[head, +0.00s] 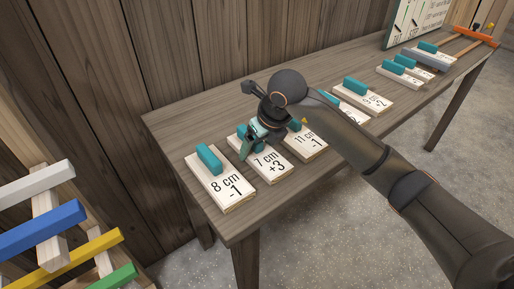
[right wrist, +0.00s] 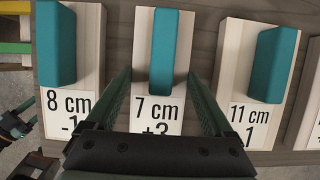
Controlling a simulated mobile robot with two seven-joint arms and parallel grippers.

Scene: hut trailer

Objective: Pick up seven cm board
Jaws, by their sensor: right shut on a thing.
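The seven cm board (head: 270,168) is a pale board marked "7 cm +3" with a teal block on top. It lies on the table between the 8 cm and 11 cm boards. My right gripper (head: 246,146) is over it, pointing down. The board looks to be still down on the table. My left gripper is not in the head view; a dark, partly cut-off part (right wrist: 14,128), likely of my left arm, shows in the right wrist view.
The 8 cm board (head: 230,196) is close on the left and the 11 cm board (head: 309,150) close on the right. More boards follow along the wooden table (head: 178,130). A rack of coloured bars (head: 42,228) stands at lower left. A plank wall is behind.

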